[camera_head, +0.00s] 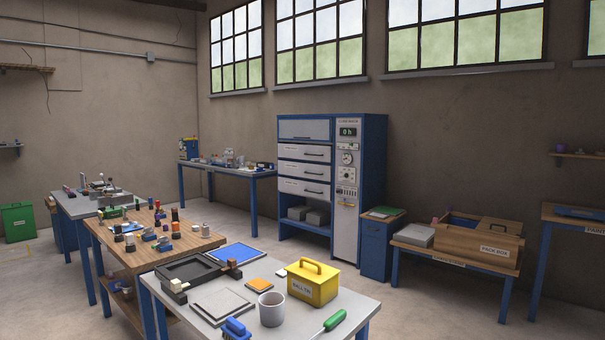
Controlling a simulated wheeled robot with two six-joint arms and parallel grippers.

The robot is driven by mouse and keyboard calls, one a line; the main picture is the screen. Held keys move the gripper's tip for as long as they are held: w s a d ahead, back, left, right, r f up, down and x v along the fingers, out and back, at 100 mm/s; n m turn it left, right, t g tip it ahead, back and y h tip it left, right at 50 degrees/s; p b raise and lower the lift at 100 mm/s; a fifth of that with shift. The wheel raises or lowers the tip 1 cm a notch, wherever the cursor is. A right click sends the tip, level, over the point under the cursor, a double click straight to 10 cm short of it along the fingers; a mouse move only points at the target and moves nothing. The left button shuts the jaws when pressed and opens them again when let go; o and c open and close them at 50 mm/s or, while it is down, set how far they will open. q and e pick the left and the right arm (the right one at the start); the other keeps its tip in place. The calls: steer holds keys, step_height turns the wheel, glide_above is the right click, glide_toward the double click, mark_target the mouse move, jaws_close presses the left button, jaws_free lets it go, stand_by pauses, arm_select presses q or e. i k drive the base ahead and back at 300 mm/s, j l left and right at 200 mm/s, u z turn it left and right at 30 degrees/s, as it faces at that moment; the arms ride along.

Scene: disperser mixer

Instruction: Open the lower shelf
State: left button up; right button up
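A tall blue and grey cabinet (370,150) stands against the back wall near the middle of the view. Its left side has a grey panel (304,130) at the top and three pale drawer fronts below it. The upper drawer (302,152), middle drawer (302,170) and lowest drawer (302,188) each have a dark handle and look shut. Under them is an open bay (300,228) holding grey boxes (308,215). A tall control panel (346,190) with a display and dials is on the cabinet's right. Neither of my grippers is in view.
A grey table (205,320) with a yellow box (312,284), a cup (271,309) and trays stands in front of the cabinet. A wooden bench (170,246) is at left. A small blue cabinet (377,250) and a bench with a wooden box (480,243) stand at right.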

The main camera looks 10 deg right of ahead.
mark_target(313, 168)
steer(key=i+l+z, duration=0.35)
steer(key=l, duration=0.25)
steer(key=i+l+z, duration=0.7)
steer(key=i, duration=0.25)
steer(key=i+l+z, duration=0.35)
steer(key=i, duration=0.15)
steer(key=i+z, duration=0.35)
steer(key=i, duration=0.15)
steer(key=i+j+u, duration=0.1)
steer(key=i+u, duration=0.2)
steer(key=i, duration=0.2)
steer(key=i+u, duration=0.3)
steer(key=i, duration=0.2)
steer(key=i+l+u, duration=0.25)
steer(key=i, duration=0.25)
steer(key=i+l+u, duration=0.3)
steer(key=i, duration=0.15)
steer(key=i+j+u, duration=0.3)
steer(key=i+u, duration=0.2)
steer(key=i, duration=0.65)
steer(key=i+l+u, duration=0.15)
steer(key=i+u, duration=0.35)
steer(key=i, duration=0.65)
